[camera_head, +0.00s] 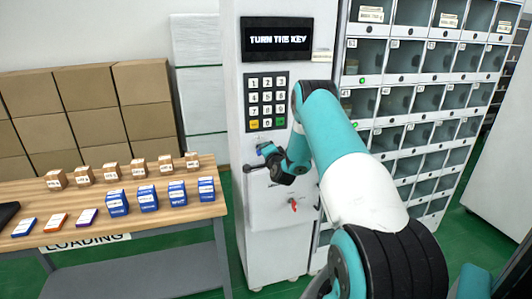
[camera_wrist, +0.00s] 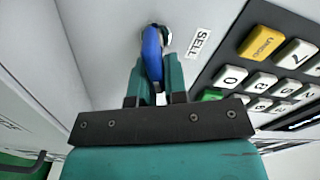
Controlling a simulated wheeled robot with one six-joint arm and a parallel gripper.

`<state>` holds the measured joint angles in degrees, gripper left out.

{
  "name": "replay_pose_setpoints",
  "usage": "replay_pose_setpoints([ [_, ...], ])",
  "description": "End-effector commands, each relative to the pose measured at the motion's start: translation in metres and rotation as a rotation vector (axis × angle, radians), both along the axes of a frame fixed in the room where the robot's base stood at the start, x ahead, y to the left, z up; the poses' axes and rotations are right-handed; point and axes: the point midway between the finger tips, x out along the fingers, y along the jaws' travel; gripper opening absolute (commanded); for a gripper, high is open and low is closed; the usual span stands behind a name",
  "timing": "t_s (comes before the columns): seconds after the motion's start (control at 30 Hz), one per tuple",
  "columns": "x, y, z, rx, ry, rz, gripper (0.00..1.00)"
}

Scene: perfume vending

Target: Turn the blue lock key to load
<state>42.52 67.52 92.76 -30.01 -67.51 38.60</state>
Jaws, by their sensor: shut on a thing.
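The blue key (camera_wrist: 152,50) sits at the lock (camera_wrist: 166,36) on the white machine front, beside a label reading SELL (camera_wrist: 199,42). My gripper (camera_wrist: 156,78) is shut on the blue key, with one teal finger on each side of it. A bit of the blue key (camera_head: 267,148) also shows in the head view, at my gripper (camera_head: 264,152), below the keypad. The lock itself is mostly hidden there. The screen (camera_head: 278,39) reads TURN THE KEY.
The keypad (camera_head: 266,100) is just above my gripper. A red key (camera_head: 293,204) sits lower on the machine. Lockers (camera_head: 410,100) stand to the right. A wooden table (camera_head: 160,222) with boxes and cards stands to the left.

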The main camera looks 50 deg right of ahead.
Motion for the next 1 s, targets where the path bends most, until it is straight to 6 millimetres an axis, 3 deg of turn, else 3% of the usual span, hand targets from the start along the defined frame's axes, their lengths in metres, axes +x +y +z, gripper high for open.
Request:
replay_pose_setpoints([
  [0.5,-0.0011,-0.0021,-0.0069,0.299,-0.185,-0.001,0.00],
  [1.0,-0.0011,-0.0022,-0.0083,0.360,-0.222,-0.002,0.00],
])
